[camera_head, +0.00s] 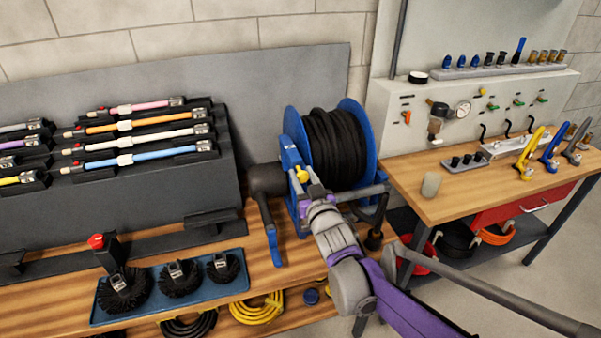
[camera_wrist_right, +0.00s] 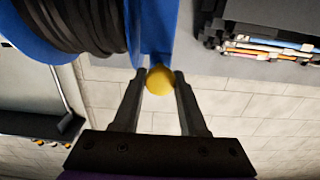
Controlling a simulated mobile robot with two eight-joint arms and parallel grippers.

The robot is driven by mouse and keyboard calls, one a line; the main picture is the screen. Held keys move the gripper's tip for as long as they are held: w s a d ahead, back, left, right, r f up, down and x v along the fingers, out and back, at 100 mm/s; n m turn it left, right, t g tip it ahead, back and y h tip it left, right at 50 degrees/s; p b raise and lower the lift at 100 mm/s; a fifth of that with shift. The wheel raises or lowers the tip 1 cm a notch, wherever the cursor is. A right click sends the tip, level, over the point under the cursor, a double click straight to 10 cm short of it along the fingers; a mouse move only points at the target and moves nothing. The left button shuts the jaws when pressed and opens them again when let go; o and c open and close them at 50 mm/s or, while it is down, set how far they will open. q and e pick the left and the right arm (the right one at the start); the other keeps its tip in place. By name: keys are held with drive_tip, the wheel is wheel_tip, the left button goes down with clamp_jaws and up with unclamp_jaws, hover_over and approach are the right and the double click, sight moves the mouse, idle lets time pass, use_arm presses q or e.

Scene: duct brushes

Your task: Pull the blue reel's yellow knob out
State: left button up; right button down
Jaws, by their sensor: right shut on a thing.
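The blue reel (camera_head: 361,125) stands at the right end of the wooden bench, wound with black hose (camera_head: 335,148). Its yellow knob (camera_head: 302,174) sits on the near side of the blue frame. My right gripper (camera_head: 305,185) reaches the knob from the front. In the right wrist view the reel (camera_wrist_right: 158,28) is upper left, and the yellow knob (camera_wrist_right: 160,85) lies between the two fingertips of my right gripper (camera_wrist_right: 161,80), which are shut on it. The knob is against the blue frame. My left gripper is not in view.
A blue tray (camera_head: 225,290) with black round brushes lies at the front of the bench. A dark rack (camera_head: 205,226) with coloured rods stands left of the reel. A second wooden table (camera_head: 440,195) with fittings and tools stands at the right.

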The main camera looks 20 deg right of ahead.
drive_tip(key=shift+c, duration=2.4)
unclamp_jaws()
drive_tip(key=shift+s, duration=0.15)
drive_tip(key=s, duration=1.1)
drive_tip(key=shift+d+b, duration=0.2)
drive_tip(key=shift+b, duration=0.1)
drive_tip(key=shift+w, duration=0.1)
drive_tip(key=s+f+g, duration=1.2)
drive_tip(key=s+f, duration=0.6)
drive_tip(key=s, duration=0.4)
drive_tip(key=shift+g+h, duration=0.3)
